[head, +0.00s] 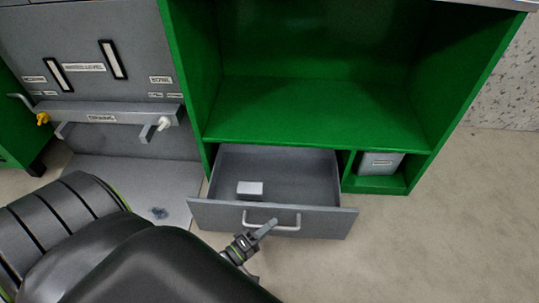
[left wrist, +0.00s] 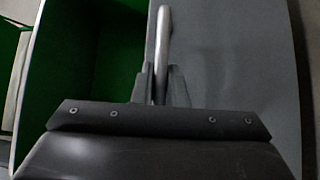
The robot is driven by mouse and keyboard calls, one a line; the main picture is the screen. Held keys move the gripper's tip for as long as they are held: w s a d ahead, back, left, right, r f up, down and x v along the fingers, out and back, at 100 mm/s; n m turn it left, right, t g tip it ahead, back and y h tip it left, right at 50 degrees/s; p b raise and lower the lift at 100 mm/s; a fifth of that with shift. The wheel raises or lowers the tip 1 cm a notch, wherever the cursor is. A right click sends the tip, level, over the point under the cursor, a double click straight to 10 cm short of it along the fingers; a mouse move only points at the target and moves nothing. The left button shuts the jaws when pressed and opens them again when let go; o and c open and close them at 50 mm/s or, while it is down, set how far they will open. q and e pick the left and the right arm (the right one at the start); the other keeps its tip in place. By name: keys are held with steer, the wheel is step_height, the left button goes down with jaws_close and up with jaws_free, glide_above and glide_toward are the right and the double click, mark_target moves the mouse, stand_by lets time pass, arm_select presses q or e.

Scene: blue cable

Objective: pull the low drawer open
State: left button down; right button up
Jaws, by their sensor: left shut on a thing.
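The low grey drawer (head: 345,222) stands pulled out from the bottom of the green cabinet (head: 310,110), its inside showing from above. Its silver bar handle (head: 289,228) runs across the front panel. My left gripper (head: 265,231) is at the handle, in front of the drawer. In the left wrist view, the fingers of my left gripper (left wrist: 160,88) are shut on the handle (left wrist: 163,40), with the grey drawer front (left wrist: 235,60) beside it. The fingertips partly hide the handle. My right gripper is in neither view.
A small white box (head: 250,188) lies inside the drawer. A grey bin (head: 380,164) sits in the cubby to its right. A grey machine (head: 90,70) with a projecting rail stands at the left. The floor (head: 430,250) at the right is clear.

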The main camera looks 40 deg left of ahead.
arm_select(q)
steer(key=shift+s+d, duration=0.15)
steer(key=shift+s, duration=0.2)
steer(key=c, duration=1.5)
jaws_free()
steer(key=shift+o, duration=0.2)
steer(key=shift+r, duration=0.1)
